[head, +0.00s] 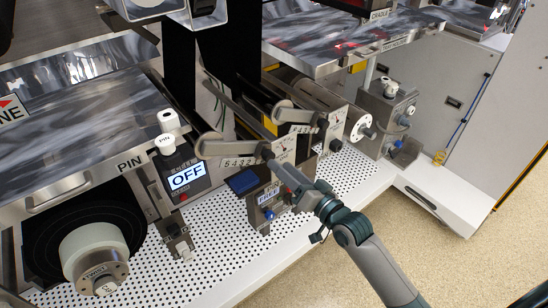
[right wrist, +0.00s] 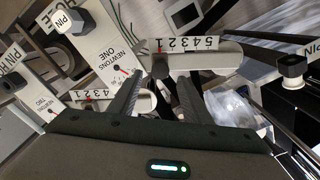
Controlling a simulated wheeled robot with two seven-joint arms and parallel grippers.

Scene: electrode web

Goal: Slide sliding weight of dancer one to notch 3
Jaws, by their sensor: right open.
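The nearer dancer arm (head: 225,148) is a grey lever with a white scale strip (head: 238,162) carrying notch numbers; its strip also shows in the right wrist view (right wrist: 190,45), reading 5 4 3 2 1. The dark round sliding weight (head: 266,151) sits at the low-number end, by the 1; it also shows in the right wrist view (right wrist: 160,67). A plate marked NEWTONS ONE (right wrist: 112,60) is beside it. My right gripper (head: 276,162) is open at the weight; its fingers lie either side of it in the right wrist view (right wrist: 157,85). Contact cannot be told. My left gripper is not in view.
A second dancer arm (head: 292,115) with a similar scale stands just behind.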

